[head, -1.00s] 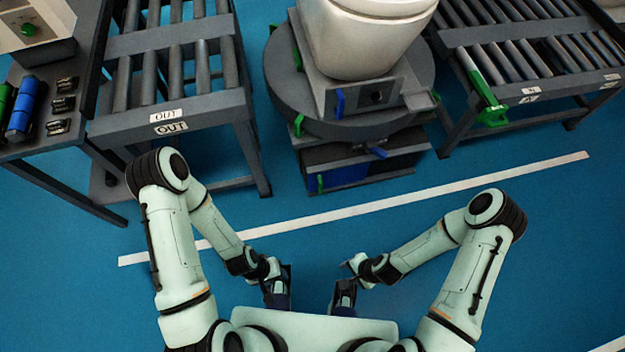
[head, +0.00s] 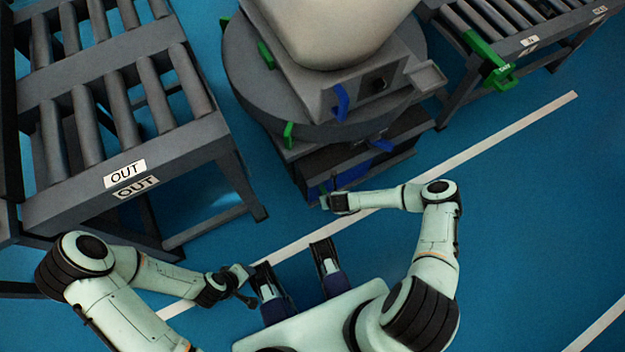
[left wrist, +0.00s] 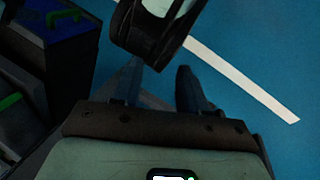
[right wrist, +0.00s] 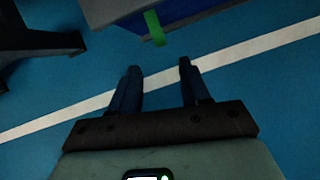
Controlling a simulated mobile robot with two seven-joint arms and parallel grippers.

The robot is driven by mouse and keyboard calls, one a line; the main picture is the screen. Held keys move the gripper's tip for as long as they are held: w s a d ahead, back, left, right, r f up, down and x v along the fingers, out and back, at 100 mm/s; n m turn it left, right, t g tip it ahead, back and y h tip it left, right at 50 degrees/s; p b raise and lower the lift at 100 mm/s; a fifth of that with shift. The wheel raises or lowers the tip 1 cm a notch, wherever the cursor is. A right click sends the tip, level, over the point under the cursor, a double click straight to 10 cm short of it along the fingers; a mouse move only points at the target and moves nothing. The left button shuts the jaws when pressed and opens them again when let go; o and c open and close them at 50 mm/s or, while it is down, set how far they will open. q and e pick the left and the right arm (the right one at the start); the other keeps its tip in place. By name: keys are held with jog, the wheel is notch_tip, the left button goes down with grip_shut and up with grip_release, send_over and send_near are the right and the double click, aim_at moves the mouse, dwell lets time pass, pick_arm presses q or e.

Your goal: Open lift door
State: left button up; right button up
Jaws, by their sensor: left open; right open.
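The grey lift unit (head: 300,175) stands under a round turntable and has a blue front panel (head: 350,173). A green handle (right wrist: 154,28) hangs at its lower edge in the right wrist view. My right gripper (head: 330,193) is at the unit's lower left front corner. Its fingers (right wrist: 158,70) are apart and empty, with the green handle a short way ahead, not between them. My left gripper (head: 246,292) is low, near my base, fingers apart and empty (left wrist: 158,75). In the left wrist view, the unit shows at upper left with a green handle (left wrist: 62,15).
Roller conveyors stand at left, marked OUT (head: 180,140), and at upper right (head: 540,45). A blue lever (head: 341,100) and more green handles (head: 288,135) surround the turntable. Blue floor at right is clear.

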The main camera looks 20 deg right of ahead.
pick_arm(q)
jog(key=w+a+f+t+y+b, duration=0.1)
jog(key=w+a+f+t+b, duration=0.1)
jog(key=w+a+f+b, duration=0.25)
pick_arm(e)
jog(key=b+x, duration=0.1)
jog(key=x, duration=1.1)
jog(key=shift+f+b, duration=0.3)
jog(key=shift+b, duration=0.05)
jog(key=shift+w+f, duration=0.2)
pick_arm(q)
jog(key=s+f+g, duration=0.2)
jog(key=s+f, duration=0.2)
jog(key=shift+d+f+n, duration=0.25)
jog(key=shift+d+n, duration=0.05)
jog(key=shift+d, duration=0.05)
pick_arm(e)
grip_shut()
